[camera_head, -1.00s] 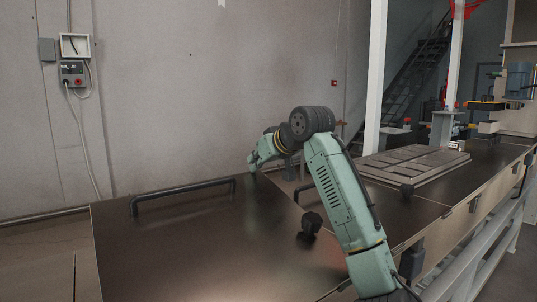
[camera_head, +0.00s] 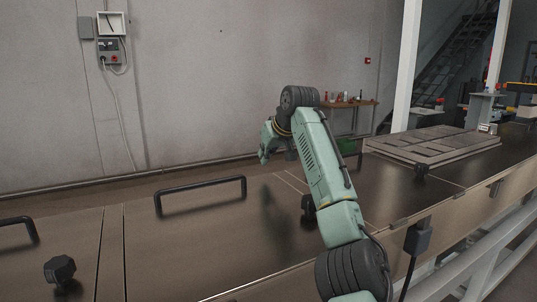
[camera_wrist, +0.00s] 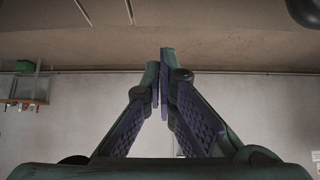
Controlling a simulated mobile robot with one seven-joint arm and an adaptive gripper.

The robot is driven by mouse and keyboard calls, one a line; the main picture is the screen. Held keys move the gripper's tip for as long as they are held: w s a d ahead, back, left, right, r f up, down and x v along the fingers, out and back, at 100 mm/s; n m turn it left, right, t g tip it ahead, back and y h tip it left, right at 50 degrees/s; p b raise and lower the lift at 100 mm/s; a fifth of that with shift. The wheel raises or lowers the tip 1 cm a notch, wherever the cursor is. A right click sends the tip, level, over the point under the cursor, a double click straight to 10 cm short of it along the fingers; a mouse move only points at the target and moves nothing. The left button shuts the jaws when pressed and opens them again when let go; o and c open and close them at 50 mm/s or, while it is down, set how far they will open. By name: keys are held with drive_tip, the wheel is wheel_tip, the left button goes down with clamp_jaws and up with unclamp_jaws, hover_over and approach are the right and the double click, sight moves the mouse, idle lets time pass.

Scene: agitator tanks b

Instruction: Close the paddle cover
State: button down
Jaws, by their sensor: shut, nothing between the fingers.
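The paddle cover (camera_head: 205,225) is a dark brown metal panel with a black bar handle (camera_head: 200,192) near its far edge. In the head view it lies flat, its surface about level with the neighbouring panels, with narrow seams along its sides. My gripper (camera_wrist: 163,58) is shut and empty in the wrist view, its fingertips together in front of the floor and wall. In the head view my arm reaches over the right part of the tank top, and the fingertips are not clear there. They appear apart from the handle.
A black knob (camera_head: 60,270) stands on the left panel, beside another handle (camera_head: 20,228). Another dark knob (camera_head: 308,205) sits close behind my arm. A slatted grey plate (camera_head: 430,147) lies at the right. A small table (camera_head: 350,106) stands by the wall.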

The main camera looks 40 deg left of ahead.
drive_tip(key=v, duration=1.2)
idle(0.4)
